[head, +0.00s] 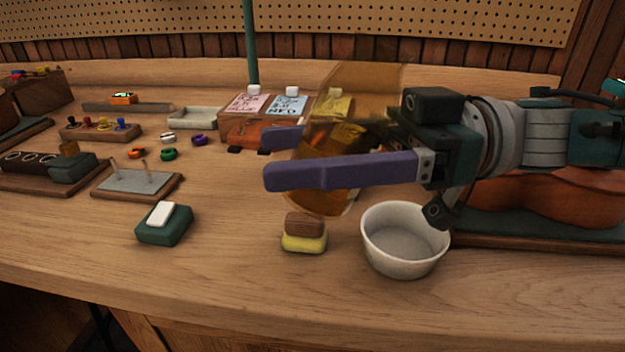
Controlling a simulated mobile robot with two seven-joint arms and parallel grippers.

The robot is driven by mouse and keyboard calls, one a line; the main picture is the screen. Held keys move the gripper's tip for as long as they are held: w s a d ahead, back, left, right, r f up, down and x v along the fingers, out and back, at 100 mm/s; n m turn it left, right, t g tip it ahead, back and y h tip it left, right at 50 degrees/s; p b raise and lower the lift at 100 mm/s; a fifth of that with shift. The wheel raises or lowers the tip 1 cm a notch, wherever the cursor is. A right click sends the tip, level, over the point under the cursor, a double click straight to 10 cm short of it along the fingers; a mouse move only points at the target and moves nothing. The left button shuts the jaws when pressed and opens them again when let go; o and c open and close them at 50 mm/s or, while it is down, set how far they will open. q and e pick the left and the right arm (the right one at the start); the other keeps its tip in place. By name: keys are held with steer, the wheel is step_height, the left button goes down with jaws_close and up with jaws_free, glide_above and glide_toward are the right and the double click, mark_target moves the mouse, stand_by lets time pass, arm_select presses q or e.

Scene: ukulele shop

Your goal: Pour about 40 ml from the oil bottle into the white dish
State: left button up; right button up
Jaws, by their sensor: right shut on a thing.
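My right gripper (268,160) comes in from the right and is shut on the oil bottle (330,142). The bottle is see-through amber, held above the worktop with its top leaning slightly right. Purple fingers and the gripper body cover part of it. The white dish (405,241) is a round, open bowl on the worktop, right of and nearer than the bottle's lower end. I see no liquid in it and no stream. My left gripper is not in view.
A yellow and brown block (304,233) stands left of the dish. A green block with a white piece (163,222) lies further left. An orange-brown instrument body (545,200) lies at the right. Small boxes (262,120) stand behind the bottle. The worktop's front is mostly clear.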

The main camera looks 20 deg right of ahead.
mark_target(324, 94)
steer(key=r+y+b, duration=0.1)
steer(key=d+r+t+y+b, duration=0.1)
steer(key=b, duration=0.1)
steer(key=shift+r+m, duration=0.2)
steer(key=shift+m, duration=0.1)
step_height(324, 94, up, 2)
steer(key=shift+y+b, duration=0.7)
steer(key=shift+y, duration=0.4)
steer(key=shift+a+r+m+t+y+b, duration=0.1)
steer(key=shift+r+m+t+y+b, duration=0.5)
steer(key=shift+r+y, duration=0.25)
steer(key=shift+f+t+b, duration=0.25)
steer(key=shift+t+b, duration=0.05)
steer(key=shift+b, duration=0.35)
steer(key=shift+r+m+t+y+b, duration=0.15)
steer(key=shift+m+t+y+b, duration=0.25)
steer(key=shift+y+b, duration=0.15)
steer(key=shift+r+p, duration=0.35)
steer(key=shift+r, duration=0.35)
steer(key=shift+r+m+t+y, duration=0.4)
steer(key=shift+r+y, duration=0.1)
steer(key=shift+r, duration=0.1)
steer(key=shift+r, duration=0.2)
